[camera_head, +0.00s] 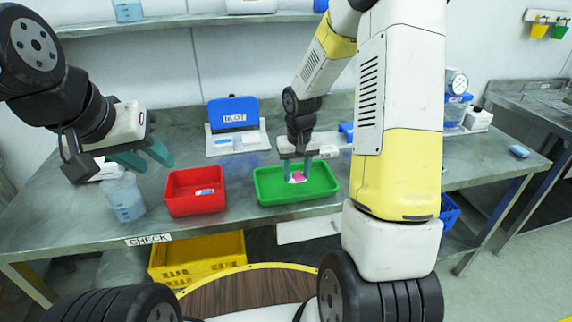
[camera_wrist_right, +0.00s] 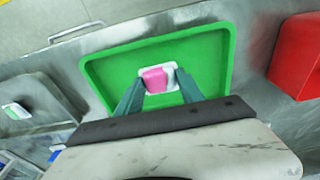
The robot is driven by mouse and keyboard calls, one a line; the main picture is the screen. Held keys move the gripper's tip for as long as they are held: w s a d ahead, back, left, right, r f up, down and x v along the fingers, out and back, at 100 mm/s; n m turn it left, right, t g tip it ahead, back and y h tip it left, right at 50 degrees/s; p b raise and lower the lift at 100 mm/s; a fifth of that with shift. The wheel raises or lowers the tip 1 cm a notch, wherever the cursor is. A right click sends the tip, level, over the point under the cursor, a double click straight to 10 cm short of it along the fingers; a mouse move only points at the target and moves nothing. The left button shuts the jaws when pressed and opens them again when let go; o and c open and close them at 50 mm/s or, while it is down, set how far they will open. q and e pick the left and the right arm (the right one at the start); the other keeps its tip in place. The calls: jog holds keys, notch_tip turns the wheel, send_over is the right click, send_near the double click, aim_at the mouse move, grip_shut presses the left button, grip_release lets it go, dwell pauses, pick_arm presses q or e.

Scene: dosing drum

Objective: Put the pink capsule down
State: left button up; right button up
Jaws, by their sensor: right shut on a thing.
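The pink capsule (camera_head: 299,176) is low inside the green tray (camera_head: 262,196), with white showing around it. In the right wrist view the pink capsule (camera_wrist_right: 155,79) sits between the fingertips of my right gripper (camera_wrist_right: 158,82), over the floor of the green tray (camera_wrist_right: 104,72). My right gripper (camera_head: 298,172) points down into the tray and is shut on the capsule. I cannot tell whether the capsule touches the tray floor. My left gripper (camera_head: 144,157) is open and empty, above the table near a clear blue-tinted beaker (camera_head: 124,197).
A red tray (camera_head: 194,210) holding a small blue-and-white piece stands left of the green tray. A blue box marked "LOT" (camera_head: 234,112) stands behind. A yellow crate (camera_head: 198,258) is below the table.

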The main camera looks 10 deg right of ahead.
aim_at(295, 185)
jog(key=w, duration=0.2)
jog(key=shift+w+d+f, duration=0.1)
jog(key=shift+w+f, duration=0.1)
jog(key=shift+w, duration=0.1)
jog(key=shift+f, duration=1.65)
jog(key=shift+f, duration=0.2)
jog(key=o, duration=1.3)
